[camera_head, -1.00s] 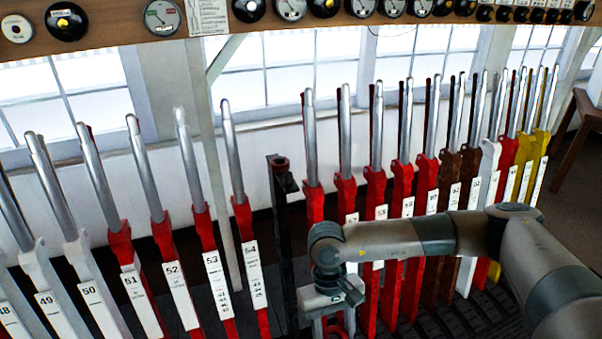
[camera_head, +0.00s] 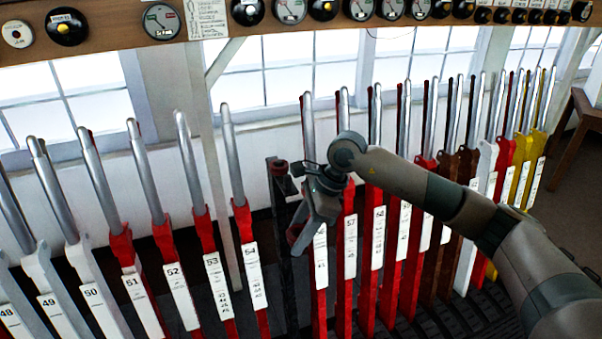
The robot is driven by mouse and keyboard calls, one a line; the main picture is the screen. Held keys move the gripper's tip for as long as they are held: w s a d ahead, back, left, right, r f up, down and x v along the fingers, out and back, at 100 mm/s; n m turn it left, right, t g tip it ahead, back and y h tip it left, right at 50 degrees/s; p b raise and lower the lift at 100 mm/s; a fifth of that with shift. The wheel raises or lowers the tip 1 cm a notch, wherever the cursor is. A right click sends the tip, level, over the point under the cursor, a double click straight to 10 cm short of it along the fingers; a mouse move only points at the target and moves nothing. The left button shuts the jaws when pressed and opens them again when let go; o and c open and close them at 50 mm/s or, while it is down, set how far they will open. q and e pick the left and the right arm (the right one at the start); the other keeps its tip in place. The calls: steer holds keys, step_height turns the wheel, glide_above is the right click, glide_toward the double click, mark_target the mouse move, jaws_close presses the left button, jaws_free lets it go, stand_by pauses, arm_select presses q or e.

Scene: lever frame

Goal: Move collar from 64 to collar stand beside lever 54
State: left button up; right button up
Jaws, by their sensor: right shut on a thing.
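Lever 54 (camera_head: 241,218) is a red lever with a silver handle and a white number plate, left of centre. The collar stand (camera_head: 284,225) is a dark upright post just right of it, with a dark red piece (camera_head: 279,167) at its top. My right gripper (camera_head: 300,232) is shut on a dull red collar (camera_head: 296,239), mostly hidden by the jaws. It is tilted, pointing down and left, right of the stand and below its top in the picture. I cannot tell whether it touches the stand. Lever 64's number is not readable. My left gripper is out of view.
Red levers (camera_head: 346,240) stand close on the right, behind my right forearm, with brown, white and yellow ones beyond. Levers 48 to 53 stand on the left. A shelf with gauges (camera_head: 161,21) runs along the top. A narrow gap lies between lever 54 and the stand.

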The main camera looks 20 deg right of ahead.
steer(key=w+d+r+m+t+h, duration=0.3)
steer(key=w+r+m+t, duration=0.1)
steer(key=w+r+m, duration=0.4)
step_height(320, 180, up, 3)
steer(key=m+p, duration=0.1)
steer(key=m, duration=0.3)
steer(key=shift+d+f, duration=0.15)
steer(key=shift+d, duration=0.1)
steer(key=shift+w, duration=0.25)
steer(key=w, duration=0.5)
steer(key=w+f, duration=0.1)
steer(key=w, duration=0.1)
steer(key=shift+w+a, duration=0.15)
steer(key=shift+w, duration=1.2)
steer(key=shift+b, duration=0.5)
